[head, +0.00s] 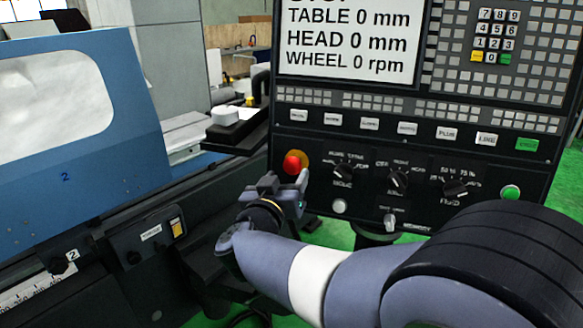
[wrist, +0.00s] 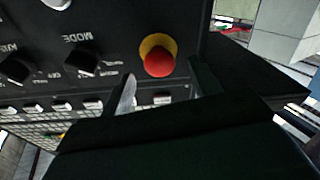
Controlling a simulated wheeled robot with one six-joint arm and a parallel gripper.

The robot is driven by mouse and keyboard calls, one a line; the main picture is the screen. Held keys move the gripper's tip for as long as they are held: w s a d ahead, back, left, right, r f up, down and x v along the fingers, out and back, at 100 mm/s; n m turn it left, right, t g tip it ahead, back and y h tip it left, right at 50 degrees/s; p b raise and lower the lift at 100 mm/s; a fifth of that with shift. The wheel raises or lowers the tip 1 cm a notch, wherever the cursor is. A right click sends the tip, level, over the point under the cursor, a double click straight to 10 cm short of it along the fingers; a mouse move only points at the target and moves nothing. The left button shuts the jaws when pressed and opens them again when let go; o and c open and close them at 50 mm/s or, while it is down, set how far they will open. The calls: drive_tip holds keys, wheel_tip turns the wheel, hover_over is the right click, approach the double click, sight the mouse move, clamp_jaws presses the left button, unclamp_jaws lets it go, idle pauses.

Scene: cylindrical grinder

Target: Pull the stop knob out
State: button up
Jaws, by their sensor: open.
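The stop knob (head: 292,164) is a red mushroom button on a yellow collar at the left of the black control panel (head: 437,164). In the wrist view the knob (wrist: 159,62) is between and beyond the two fingers, with dark panel around it. My gripper (head: 282,186) is open just below and in front of the knob in the head view. Its fingers also show in the wrist view (wrist: 163,84), one on each side of the knob. I see no finger touching the knob, but the exact gap in depth is hard to tell.
Black rotary knobs (head: 343,171) and a white button (head: 340,206) are right of the stop knob. A green button (head: 511,192) is farther right. The screen (head: 348,40) is above. The blue machine cover (head: 70,140) stands at left.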

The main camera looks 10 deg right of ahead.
sight(291, 169)
drive_tip(key=x, duration=0.5)
drive_tip(key=shift+d, duration=0.1)
drive_tip(key=shift+c, duration=0.6)
